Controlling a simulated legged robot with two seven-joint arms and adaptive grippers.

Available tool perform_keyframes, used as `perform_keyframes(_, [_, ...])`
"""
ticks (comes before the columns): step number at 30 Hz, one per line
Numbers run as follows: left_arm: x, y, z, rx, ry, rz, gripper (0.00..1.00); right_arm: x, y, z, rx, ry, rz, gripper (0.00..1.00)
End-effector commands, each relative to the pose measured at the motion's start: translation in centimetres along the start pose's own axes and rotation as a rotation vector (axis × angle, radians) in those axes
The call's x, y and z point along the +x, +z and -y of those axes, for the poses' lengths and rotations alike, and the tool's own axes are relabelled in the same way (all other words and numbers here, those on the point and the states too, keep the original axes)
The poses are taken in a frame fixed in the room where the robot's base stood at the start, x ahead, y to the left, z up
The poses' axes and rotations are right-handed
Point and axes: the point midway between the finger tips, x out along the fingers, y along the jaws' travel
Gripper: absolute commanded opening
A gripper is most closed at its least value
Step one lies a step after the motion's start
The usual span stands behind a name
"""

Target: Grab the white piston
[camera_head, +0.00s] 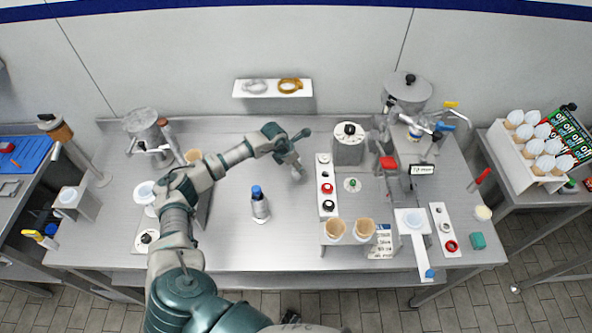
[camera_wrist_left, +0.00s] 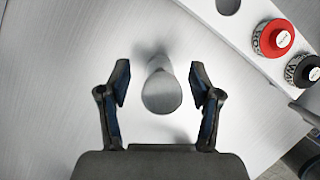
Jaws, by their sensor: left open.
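In the left wrist view, a pale grey-white cylinder, apparently the piston (camera_wrist_left: 162,92), stands on the metal table between the two fingers. My left gripper (camera_wrist_left: 162,80) is open around it, with a gap on each side and no finger touching it. In the head view my left gripper (camera_head: 296,170) points down at the table, just left of the white board with coloured knobs. The piston is hard to make out there, beneath the gripper. My right gripper is not in view.
A white board (camera_head: 325,163) with a red knob (camera_wrist_left: 273,38) and a black knob (camera_wrist_left: 302,71) lies close on the right. A blue-capped bottle (camera_head: 260,205) stands to the left. A grey canister (camera_head: 348,150) stands beyond the board. The table between bottle and gripper is clear.

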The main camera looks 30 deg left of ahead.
Motion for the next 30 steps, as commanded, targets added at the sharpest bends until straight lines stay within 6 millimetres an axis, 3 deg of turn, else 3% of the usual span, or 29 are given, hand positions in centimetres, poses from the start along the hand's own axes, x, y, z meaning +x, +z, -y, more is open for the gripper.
perform_keyframes(6, [2.8, -0.1, 0.1, -0.001, -0.001, 0.000, 0.64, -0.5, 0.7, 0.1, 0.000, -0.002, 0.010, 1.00])
perform_keyframes(13, [3.0, -0.2, 0.0, 0.000, 0.000, -0.001, 0.64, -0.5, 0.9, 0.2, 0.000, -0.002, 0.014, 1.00])
perform_keyframes(14, [3.0, -0.2, 0.0, 0.000, 0.000, -0.001, 0.61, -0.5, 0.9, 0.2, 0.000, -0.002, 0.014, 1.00])
perform_keyframes(21, [3.0, -0.2, 0.0, -0.001, -0.001, -0.001, 0.01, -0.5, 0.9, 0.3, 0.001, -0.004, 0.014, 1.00])
perform_keyframes(30, [2.9, -0.1, 0.0, 0.000, -0.001, -0.001, 0.00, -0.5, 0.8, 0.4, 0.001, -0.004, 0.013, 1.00])
